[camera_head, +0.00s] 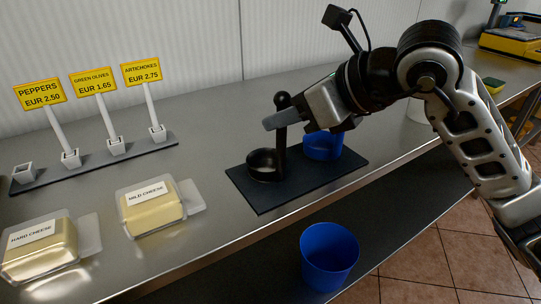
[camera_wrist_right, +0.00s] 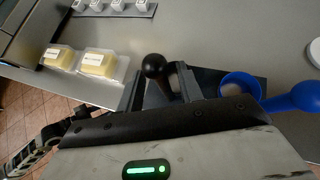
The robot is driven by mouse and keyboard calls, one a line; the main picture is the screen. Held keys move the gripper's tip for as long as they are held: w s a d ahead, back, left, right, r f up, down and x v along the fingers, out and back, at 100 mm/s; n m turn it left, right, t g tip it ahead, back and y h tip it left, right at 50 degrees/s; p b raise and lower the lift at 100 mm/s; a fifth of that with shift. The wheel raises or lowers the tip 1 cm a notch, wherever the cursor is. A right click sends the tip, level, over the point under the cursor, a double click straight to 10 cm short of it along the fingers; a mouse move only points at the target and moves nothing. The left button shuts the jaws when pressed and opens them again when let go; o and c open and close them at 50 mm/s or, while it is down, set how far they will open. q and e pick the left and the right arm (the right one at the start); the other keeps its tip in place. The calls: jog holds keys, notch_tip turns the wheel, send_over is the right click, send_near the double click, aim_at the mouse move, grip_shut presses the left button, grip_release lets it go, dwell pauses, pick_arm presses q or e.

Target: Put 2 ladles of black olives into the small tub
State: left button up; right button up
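A black ladle (camera_head: 263,166) stands with its bowl on a black mat (camera_head: 262,199) and its handle upright. My right gripper (camera_head: 284,117) is at the upper handle, below the ball end. In the right wrist view the black ball (camera_wrist_right: 154,66) shows between my two spread fingers, with gaps beside it; the gripper (camera_wrist_right: 160,80) looks open around the handle. A blue ladle (camera_head: 322,147) stands beside it, partly hidden by my gripper; its ball handle shows in the wrist view (camera_wrist_right: 308,96). No olives are visible, and I cannot identify the small tub. My left gripper is not in view.
Packs of hard cheese (camera_head: 40,250) and mild cheese (camera_head: 152,207) lie at the left. A price-sign rack (camera_head: 90,163) stands behind them. A blue container (camera_head: 329,256) is below the counter edge. A white container (camera_head: 417,110) is partly behind my arm.

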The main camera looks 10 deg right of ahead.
grip_shut()
notch_tip(320, 180, up, 8)
jog(key=p, duration=0.6)
jog(key=shift+r, duration=0.1)
